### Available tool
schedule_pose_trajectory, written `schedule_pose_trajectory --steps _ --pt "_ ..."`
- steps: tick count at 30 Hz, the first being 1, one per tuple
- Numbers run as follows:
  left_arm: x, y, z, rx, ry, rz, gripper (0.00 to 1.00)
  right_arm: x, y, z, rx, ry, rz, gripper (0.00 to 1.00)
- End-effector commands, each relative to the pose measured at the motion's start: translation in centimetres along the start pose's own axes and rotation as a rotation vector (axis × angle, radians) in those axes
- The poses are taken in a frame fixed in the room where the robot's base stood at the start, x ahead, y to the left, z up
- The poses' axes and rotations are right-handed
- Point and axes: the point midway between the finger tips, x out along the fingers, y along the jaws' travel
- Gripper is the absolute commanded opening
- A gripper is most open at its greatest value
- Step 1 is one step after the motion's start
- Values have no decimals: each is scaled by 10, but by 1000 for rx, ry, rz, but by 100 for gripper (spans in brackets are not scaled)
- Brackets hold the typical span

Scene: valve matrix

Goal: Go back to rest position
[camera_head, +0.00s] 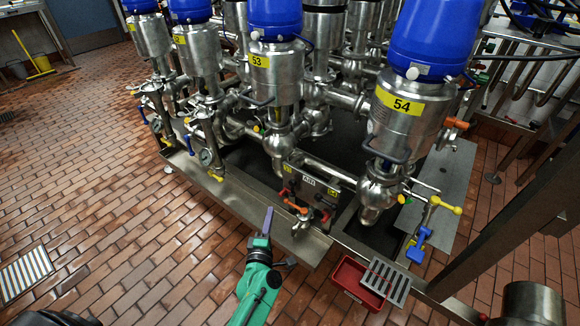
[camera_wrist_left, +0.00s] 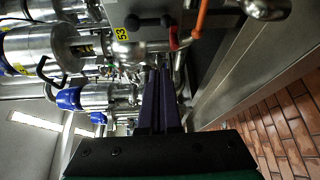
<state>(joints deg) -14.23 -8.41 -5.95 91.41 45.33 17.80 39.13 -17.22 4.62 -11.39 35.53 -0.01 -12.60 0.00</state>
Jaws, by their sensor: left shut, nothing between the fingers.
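My left gripper (camera_head: 267,222) is in the lower middle of the head view, at the end of a green arm link. Its fingers are shut with nothing between them. In the left wrist view the two dark fingers (camera_wrist_left: 160,100) lie side by side and point at the valve pipes. In the head view the gripper is in front of a small panel (camera_head: 312,190) with orange and red handles, apart from it as far as I can tell. My right gripper does not show in either view.
Steel valves with blue tops, such as valve 54 (camera_head: 401,108) and valve 53 (camera_head: 275,72), fill the back. A red tray (camera_head: 350,279) with a grey grate (camera_head: 386,281) is right of my gripper. A steel post (camera_head: 510,215) stands at right. Brick floor (camera_head: 90,190) is open at left.

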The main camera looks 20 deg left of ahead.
Motion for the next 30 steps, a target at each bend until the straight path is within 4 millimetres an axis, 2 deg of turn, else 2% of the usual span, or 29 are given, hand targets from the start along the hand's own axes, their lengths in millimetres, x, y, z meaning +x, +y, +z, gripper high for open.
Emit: schedule_pose_trajectory --steps 3,5,8,11,13,14,15,17,18,21,24,27,30 --pt "0 -1 0 8 -3 -5 0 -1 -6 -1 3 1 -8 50" --pt "-5 -10 3 54 -25 -37 0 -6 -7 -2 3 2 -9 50" --pt "-28 -50 10 275 -136 -172 0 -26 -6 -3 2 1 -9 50" --pt "-81 -116 8 612 -341 -377 0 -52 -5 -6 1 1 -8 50" --pt "-130 -159 -5 845 -513 -513 0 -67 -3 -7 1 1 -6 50" --pt "-153 -175 -14 936 -589 -568 0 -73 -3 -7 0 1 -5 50" --pt "-184 -194 -26 1048 -692 -637 0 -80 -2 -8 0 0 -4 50" --pt "-233 -215 -50 1203 -852 -732 0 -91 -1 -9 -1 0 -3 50" --pt "-264 -225 -67 1292 -958 -789 0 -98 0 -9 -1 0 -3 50" --pt "-328 -237 -106 1456 -1185 -896 0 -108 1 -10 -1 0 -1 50" --pt "-363 -241 -131 1541 -1325 -949 0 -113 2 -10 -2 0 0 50" --pt "-375 -243 -139 1567 -1374 -965 0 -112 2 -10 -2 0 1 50" --pt "-375 -244 -139 1567 -1375 -965 0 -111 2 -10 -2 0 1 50"
